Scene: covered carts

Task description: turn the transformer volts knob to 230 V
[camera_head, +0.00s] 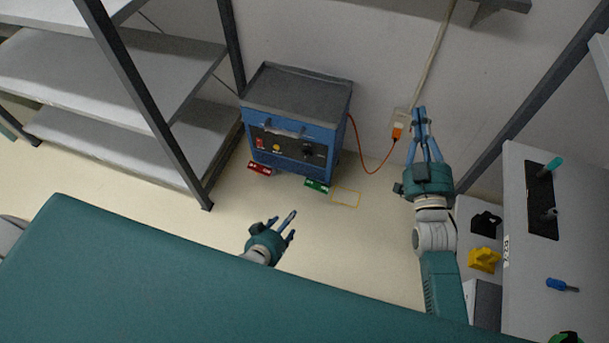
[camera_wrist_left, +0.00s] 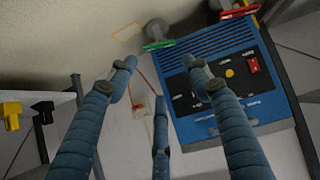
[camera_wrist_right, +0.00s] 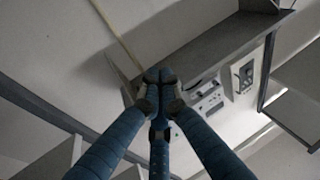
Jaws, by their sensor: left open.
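The transformer (camera_head: 300,104) is a blue box with a grey top, standing on the floor by the wall. Its dark front panel (camera_head: 280,151) has a red switch (camera_head: 260,143), a yellow button (camera_head: 276,148) and a dark knob (camera_head: 307,152) at the right. The knob's pointer setting is too small to read. In the left wrist view the panel (camera_wrist_left: 239,88) appears inverted, and a finger partly covers the knob area. My left gripper (camera_head: 292,224) is open and empty, in front of the transformer and apart from it. My right gripper (camera_head: 420,110) is shut and empty, right of it.
An orange cable runs from the transformer to a wall plug (camera_head: 397,132). A grey shelf rack (camera_head: 150,85) stands left. A green-topped surface (camera_head: 150,270) fills the foreground. A bench (camera_head: 530,270) with tools stands right. The floor before the transformer is clear.

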